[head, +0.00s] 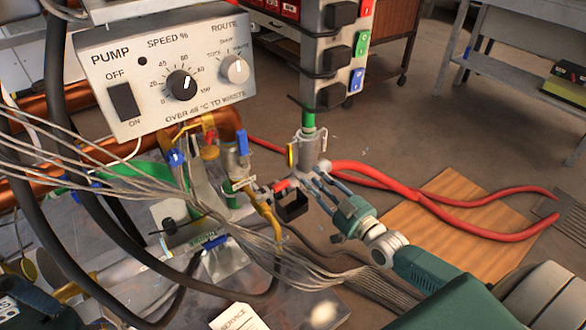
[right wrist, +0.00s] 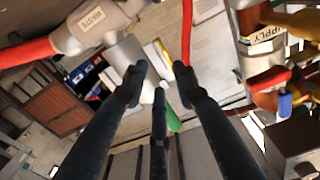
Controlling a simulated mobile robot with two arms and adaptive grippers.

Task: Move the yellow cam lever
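The yellow cam lever (head: 292,155) is a small upright yellow piece on the left side of a grey coupling (head: 309,146) in the head view. What looks like the same yellow piece (right wrist: 165,54) shows beyond the fingertips in the right wrist view, beside the grey fitting labelled WASTE (right wrist: 95,22). My right gripper (head: 318,183) reaches in from the lower right, its fingers close to the coupling. In the right wrist view its dark fingers (right wrist: 160,80) are spread with a gap between them and hold nothing. Whether a finger touches the coupling I cannot tell. My left gripper is not seen.
The pump control box (head: 165,70) stands at upper left. Grey cables (head: 230,225) and a black hose (head: 110,230) cross the left side. A red hose (head: 440,200) runs right from the coupling. A blue-handled valve (head: 242,145) is close on the left.

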